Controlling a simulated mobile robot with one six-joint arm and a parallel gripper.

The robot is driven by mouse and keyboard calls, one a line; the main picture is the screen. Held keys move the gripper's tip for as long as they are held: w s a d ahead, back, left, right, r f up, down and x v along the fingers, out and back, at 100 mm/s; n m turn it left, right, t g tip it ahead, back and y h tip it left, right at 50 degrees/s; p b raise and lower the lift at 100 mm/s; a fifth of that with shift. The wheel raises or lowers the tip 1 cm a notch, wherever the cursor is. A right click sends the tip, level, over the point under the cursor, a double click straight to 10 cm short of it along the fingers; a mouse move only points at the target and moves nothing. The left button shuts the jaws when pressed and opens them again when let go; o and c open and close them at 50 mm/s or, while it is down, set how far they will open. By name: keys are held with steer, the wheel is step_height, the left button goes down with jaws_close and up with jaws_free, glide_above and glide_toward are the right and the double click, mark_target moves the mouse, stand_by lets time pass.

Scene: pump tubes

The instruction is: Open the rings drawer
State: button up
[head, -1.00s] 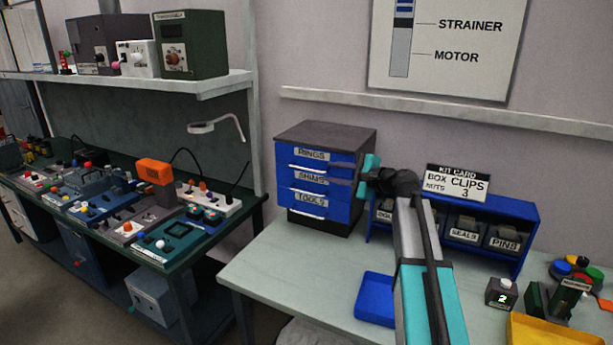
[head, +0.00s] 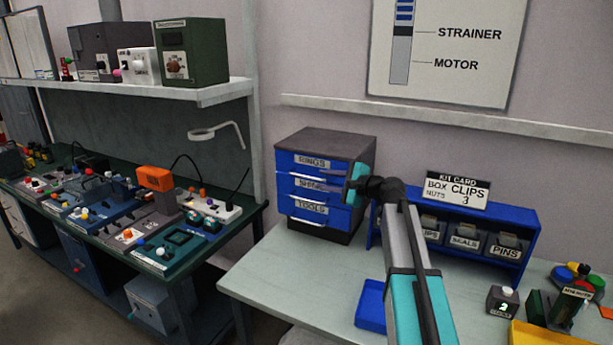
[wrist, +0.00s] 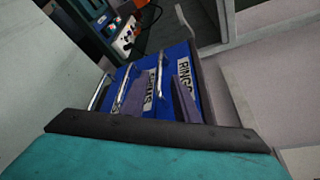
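A blue drawer cabinet (head: 361,157) with a dark top stands on the pale bench. Its top drawer (head: 340,166) is labelled RINGS, with SHIMS and TOOLS below. All drawers look shut. The RINGS label also shows in the wrist view (wrist: 185,78), turned on its side. My gripper (head: 328,181) is in front of the cabinet's right side, around the height of the SHIMS label, which it partly covers. In the wrist view the fingers (wrist: 160,95) are apart with the SHIMS label showing between them. They hold nothing. Whether they touch a handle is unclear.
A blue rack (head: 525,225) of labelled bins and a kit card (head: 457,189) stand right of the cabinet. A blue tray (head: 370,307) lies on the bench in front. A crowded dark green workbench (head: 215,245) is at the left. The bench before the cabinet is clear.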

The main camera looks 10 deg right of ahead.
mark_target(308, 177)
steer(key=p+x, duration=0.3)
steer(key=x, duration=0.7)
steer(key=shift+f, duration=0.1)
jaws_close()
